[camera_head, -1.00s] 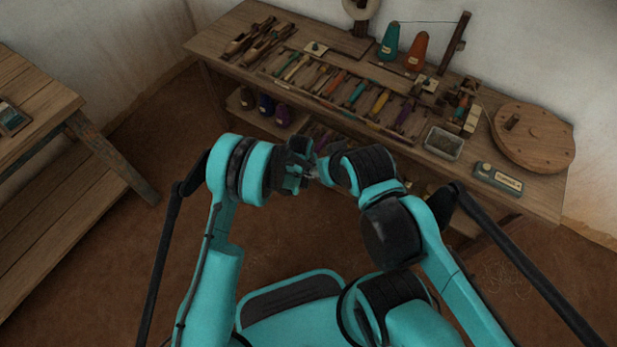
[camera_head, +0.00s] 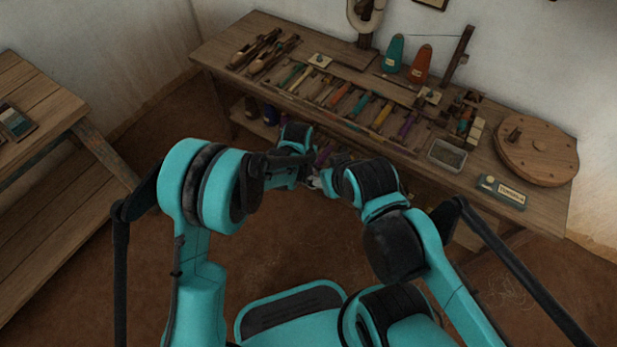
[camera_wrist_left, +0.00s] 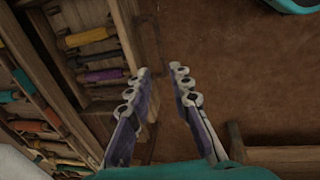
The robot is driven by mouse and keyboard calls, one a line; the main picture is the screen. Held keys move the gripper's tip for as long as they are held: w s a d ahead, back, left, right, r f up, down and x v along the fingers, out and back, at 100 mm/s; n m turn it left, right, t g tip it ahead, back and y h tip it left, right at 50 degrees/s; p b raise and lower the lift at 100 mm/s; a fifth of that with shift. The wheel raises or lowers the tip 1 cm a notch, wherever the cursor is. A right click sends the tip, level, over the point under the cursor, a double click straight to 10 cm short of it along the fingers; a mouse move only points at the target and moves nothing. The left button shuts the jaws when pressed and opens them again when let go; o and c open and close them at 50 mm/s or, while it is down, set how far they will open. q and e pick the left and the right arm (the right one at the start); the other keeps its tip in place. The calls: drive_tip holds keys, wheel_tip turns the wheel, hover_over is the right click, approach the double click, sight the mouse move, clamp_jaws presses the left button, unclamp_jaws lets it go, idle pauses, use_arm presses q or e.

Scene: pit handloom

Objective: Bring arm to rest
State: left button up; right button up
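My left arm (camera_head: 205,185) comes in from the left in the head view, with its wrist bent toward the middle. My left gripper shows in the left wrist view (camera_wrist_left: 163,75), with its two fingers apart and nothing between them. It hangs over the brown floor, beside the bench's edge. My right arm (camera_head: 395,235) comes in from the right, and its wrist (camera_head: 365,180) ends close to the left wrist. The right gripper's fingers are mostly hidden behind the wrists, so I cannot tell their state.
The wooden bench (camera_head: 545,205) stands ahead, holding several coloured bobbins, thread cones (camera_head: 420,65), a metal tray (camera_head: 447,155) and a round wooden disc (camera_head: 537,150). Another wooden table (camera_head: 40,85) stands at the left. Bare floor (camera_head: 285,240) lies between the arms.

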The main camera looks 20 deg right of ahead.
idle(0.4)
use_arm(q)
drive_tip(key=s+a+r+m+t, duration=0.2)
drive_tip(key=a+r+m+t, duration=0.15)
drive_tip(key=a+r, duration=1.6)
drive_tip(key=s+a+r+m+t+y, duration=0.1)
drive_tip(key=s+a+r+m+t, duration=0.1)
drive_tip(key=s+a, duration=1.1)
drive_tip(key=a+r+m, duration=0.1)
drive_tip(key=a+m, duration=0.1)
drive_tip(key=a, duration=0.1)
drive_tip(key=shift+a+r+y, duration=0.2)
drive_tip(key=shift+y, duration=0.2)
